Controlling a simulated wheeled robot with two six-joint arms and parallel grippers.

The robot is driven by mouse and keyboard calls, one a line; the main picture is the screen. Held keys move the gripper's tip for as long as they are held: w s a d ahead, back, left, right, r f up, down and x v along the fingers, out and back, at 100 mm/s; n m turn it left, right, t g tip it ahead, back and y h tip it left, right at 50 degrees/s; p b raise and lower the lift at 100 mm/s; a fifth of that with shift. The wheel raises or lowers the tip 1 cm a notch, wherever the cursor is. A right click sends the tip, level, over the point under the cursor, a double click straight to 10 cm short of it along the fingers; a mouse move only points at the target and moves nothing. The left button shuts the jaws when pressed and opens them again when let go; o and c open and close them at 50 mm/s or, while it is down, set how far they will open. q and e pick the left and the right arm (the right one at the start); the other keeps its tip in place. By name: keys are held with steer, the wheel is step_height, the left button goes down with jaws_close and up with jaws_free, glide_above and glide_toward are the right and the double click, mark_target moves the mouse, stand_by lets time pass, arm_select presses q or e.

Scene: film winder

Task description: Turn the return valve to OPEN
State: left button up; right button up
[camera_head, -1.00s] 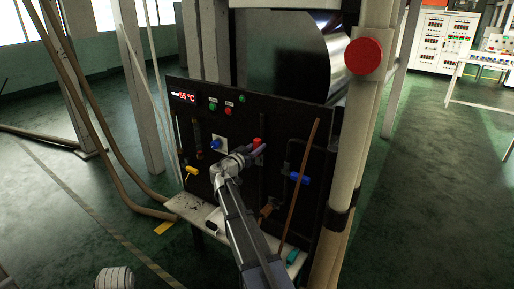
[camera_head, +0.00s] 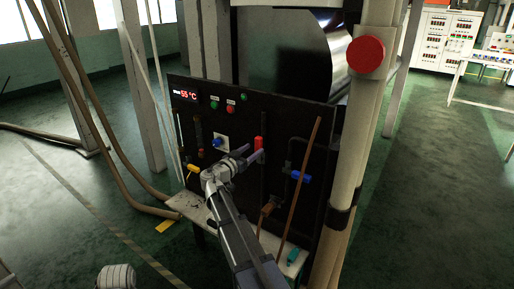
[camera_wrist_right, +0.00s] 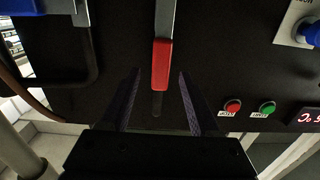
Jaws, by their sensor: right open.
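A lever with a red grip (camera_head: 259,143) stands upright on the black panel (camera_head: 280,130). In the right wrist view the red grip (camera_wrist_right: 161,66) hangs from a grey lever, and its end lies between the fingertips in the picture. My right gripper (camera_head: 251,153) is open, just in front of and left of the red grip; contact is not visible. A blue-handled valve (camera_head: 300,176) sits on pipework to the right, and a yellow handle (camera_head: 193,168) at the lower left. No label readable here tells which is the return valve. My left gripper is out of view.
A blue knob (camera_head: 218,142), green and red buttons and a 55 °C display (camera_head: 186,96) are on the panel. A brown rod (camera_head: 300,190) leans across its right side. A thick post with a red button (camera_head: 364,55) stands at the right.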

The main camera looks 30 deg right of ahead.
steer(key=shift+v, duration=1.4)
steer(key=shift+f, duration=0.1)
